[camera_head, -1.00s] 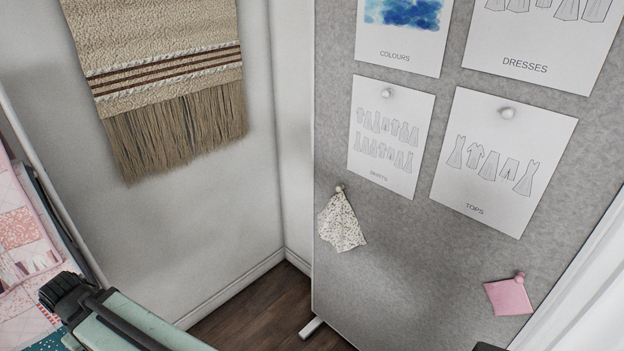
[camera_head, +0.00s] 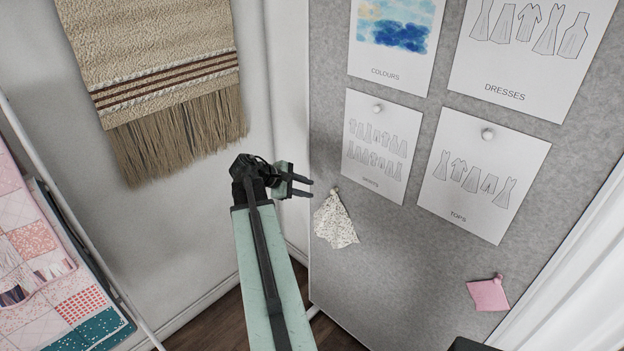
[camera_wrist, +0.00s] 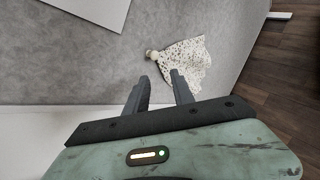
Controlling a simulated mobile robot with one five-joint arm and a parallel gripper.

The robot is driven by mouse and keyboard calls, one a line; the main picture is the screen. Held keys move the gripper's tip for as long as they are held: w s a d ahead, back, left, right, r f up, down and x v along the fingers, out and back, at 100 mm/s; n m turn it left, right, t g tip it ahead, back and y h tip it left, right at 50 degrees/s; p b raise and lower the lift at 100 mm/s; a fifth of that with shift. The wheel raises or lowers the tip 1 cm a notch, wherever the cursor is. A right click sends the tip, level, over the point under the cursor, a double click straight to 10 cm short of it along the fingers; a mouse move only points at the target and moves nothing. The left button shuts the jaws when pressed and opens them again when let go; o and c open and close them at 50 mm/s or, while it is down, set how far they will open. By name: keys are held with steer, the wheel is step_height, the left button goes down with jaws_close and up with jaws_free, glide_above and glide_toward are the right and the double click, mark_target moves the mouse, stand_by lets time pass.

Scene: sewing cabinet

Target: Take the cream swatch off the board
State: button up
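The cream swatch (camera_head: 335,222), a speckled piece of cloth, hangs from a round pin near the left edge of the grey board (camera_head: 385,262). My gripper (camera_head: 311,187) is up and to the left of the swatch, close to its pin. In the wrist view the swatch (camera_wrist: 187,62) and its pale pin (camera_wrist: 151,54) lie just beyond my fingertips. The two fingers of my gripper (camera_wrist: 160,76) are apart with nothing between them. The gripper seems clear of the cloth.
A pink swatch (camera_head: 488,294) is pinned lower right on the board. Paper sheets, including the tops sheet (camera_head: 478,180), are pinned above. A fringed wall hanging (camera_head: 160,75) is on the left wall, and a rack with a patchwork quilt (camera_head: 45,262) stands at lower left.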

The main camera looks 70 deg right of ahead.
mark_target(334, 191)
steer(key=b+x, duration=0.1)
steer(key=x, duration=0.2)
steer(key=r+b+x, duration=0.1)
steer(key=b+x, duration=0.1)
steer(key=s+b+x, duration=0.1)
steer(key=x, duration=0.2)
steer(key=shift+s+d+b, duration=0.3)
steer(key=shift+d, duration=0.15)
steer(key=shift+c, duration=0.3)
jaws_close()
steer(key=shift+w+a, duration=0.1)
steer(key=shift+a, duration=0.05)
steer(key=shift+w+a, duration=0.25)
steer(key=shift+a, duration=0.4)
steer(key=shift+w+a, duration=0.2)
steer(key=shift+a, duration=0.45)
